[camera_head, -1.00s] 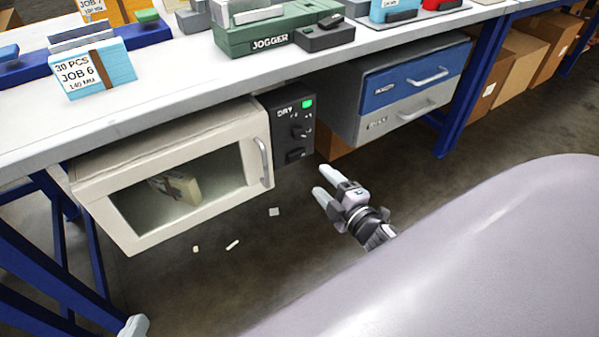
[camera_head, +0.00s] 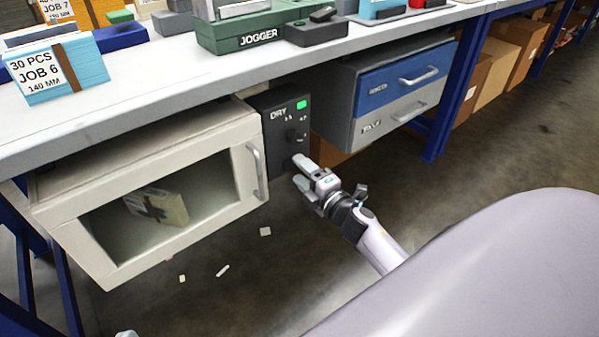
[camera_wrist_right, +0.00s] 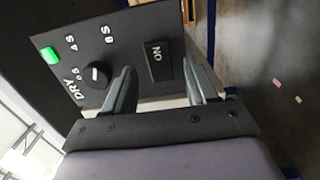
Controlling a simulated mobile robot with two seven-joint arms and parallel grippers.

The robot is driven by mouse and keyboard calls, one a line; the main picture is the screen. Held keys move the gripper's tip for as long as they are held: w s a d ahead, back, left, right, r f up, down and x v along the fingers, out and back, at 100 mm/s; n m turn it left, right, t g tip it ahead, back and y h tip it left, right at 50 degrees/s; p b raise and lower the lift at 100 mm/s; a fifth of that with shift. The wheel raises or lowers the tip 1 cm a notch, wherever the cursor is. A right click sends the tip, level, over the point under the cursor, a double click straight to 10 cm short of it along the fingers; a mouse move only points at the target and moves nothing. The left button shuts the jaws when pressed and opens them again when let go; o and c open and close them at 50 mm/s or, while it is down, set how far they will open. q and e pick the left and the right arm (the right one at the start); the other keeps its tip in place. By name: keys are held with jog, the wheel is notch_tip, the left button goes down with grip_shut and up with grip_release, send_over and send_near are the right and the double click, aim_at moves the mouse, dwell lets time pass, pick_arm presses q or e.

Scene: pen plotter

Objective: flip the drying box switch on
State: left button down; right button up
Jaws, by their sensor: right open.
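The drying box (camera_head: 75,235) is a cream cabinet with a windowed door, hung under the bench. Its black DRY panel (camera_head: 280,118) is on its right side, with a green light (camera_head: 302,104) and a round knob (camera_head: 292,135). My right gripper (camera_head: 299,171) is open and empty before the panel's lower part, hiding the switch in the head view. In the wrist view its fingers flank the switch. A pale tip at the head view's bottom edge may be my left gripper (camera_head: 126,334).
A blue and grey drawer unit (camera_head: 385,95) hangs to the right of the panel. The door handle (camera_head: 256,170) stands out just left of it. The white bench top (camera_head: 160,85) is above. Paper scraps (camera_head: 265,231) lie on the floor below.

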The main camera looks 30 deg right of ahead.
pick_arm(q)
jog(key=shift+a, duration=0.15)
pick_arm(e)
jog(key=shift+w, duration=0.7)
jog(key=c, duration=1.1)
jog(key=shift+o, duration=0.2)
jog(key=shift+a+m+h, duration=0.2)
jog(key=shift+m+h, duration=0.1)
jog(key=shift+h, duration=0.1)
jog(key=shift+a+f+m+h+b, duration=0.15)
jog(key=shift+m+h+b, duration=0.25)
jog(key=shift+h+b, duration=0.3)
jog(key=shift+m+h, duration=0.3)
jog(key=shift+h, duration=0.1)
pick_arm(q)
jog(key=shift+s+a+m+t+y, duration=0.15)
jog(key=shift+a+m+t+y, duration=0.15)
jog(key=shift+a, duration=0.15)
jog(key=shift+f, duration=0.15)
pick_arm(e)
jog(key=o, duration=1.1)
jog(key=shift+c, duration=0.2)
